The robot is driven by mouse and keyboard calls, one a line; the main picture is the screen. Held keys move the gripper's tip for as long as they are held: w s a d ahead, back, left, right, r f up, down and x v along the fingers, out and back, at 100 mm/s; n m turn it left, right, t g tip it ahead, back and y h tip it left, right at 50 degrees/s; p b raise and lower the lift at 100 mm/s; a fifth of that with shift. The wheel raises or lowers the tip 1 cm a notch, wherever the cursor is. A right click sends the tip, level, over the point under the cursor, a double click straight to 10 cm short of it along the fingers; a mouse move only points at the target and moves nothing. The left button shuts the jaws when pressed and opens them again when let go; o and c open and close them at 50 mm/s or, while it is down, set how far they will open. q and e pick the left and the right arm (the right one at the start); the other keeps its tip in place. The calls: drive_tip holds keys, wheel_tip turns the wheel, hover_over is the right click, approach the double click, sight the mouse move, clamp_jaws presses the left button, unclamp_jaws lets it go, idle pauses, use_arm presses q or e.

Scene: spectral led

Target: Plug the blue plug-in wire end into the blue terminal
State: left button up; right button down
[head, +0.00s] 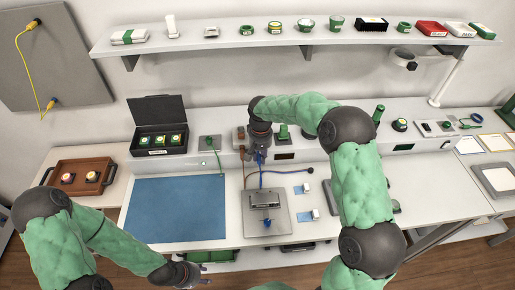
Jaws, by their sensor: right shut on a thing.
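My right gripper (260,152) reaches over the bench from the back, pointing down, shut on a blue plug-in wire end (261,158). A blue wire (261,182) hangs from it towards the grey plate (281,226) on the bench. A silver device (265,199) sits on this plate, with a small blue part (267,222) in front of it. I cannot tell for sure which part is the blue terminal; the arm and gripper cover part of the raised back ledge. My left gripper (203,281) is low at the front edge, apart from these things; its fingers are too small to read.
A blue mat (176,208) lies left, clear. A black open case (159,140) and a brown tray (82,178) stand further left. A shelf (230,42) runs above.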

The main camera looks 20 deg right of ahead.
drive_tip(key=shift+w, duration=0.2)
drive_tip(key=shift+w+d, duration=0.2)
drive_tip(key=shift+w, duration=0.3)
drive_tip(key=shift+w, duration=0.25)
drive_tip(key=shift+w+d, duration=0.15)
drive_tip(key=shift+w, duration=0.15)
drive_tip(key=c, duration=1)
unclamp_jaws()
drive_tip(key=shift+r, duration=0.1)
